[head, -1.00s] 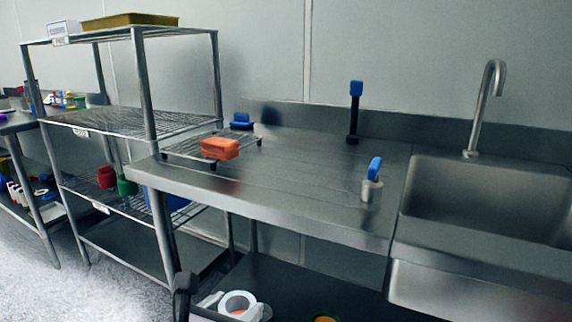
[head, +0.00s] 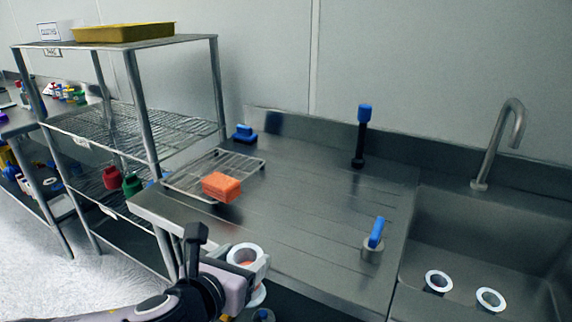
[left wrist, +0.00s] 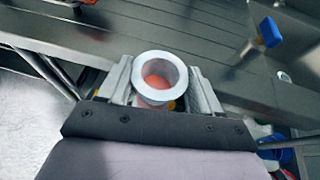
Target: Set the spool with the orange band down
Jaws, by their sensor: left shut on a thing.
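My left gripper (head: 241,278) is shut on a spool (head: 259,264) with a white ring-shaped top, held in the air in front of the counter's front edge. In the left wrist view the spool (left wrist: 142,68) sits between the two fingers, its round opening facing the camera. Orange-red shows inside the opening; the fingers hide most of the spool's side, so I cannot make out a band. My right gripper is not in view.
The steel counter (head: 290,220) has free room in its middle. The sink (head: 430,220) is at right, wire shelving at left.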

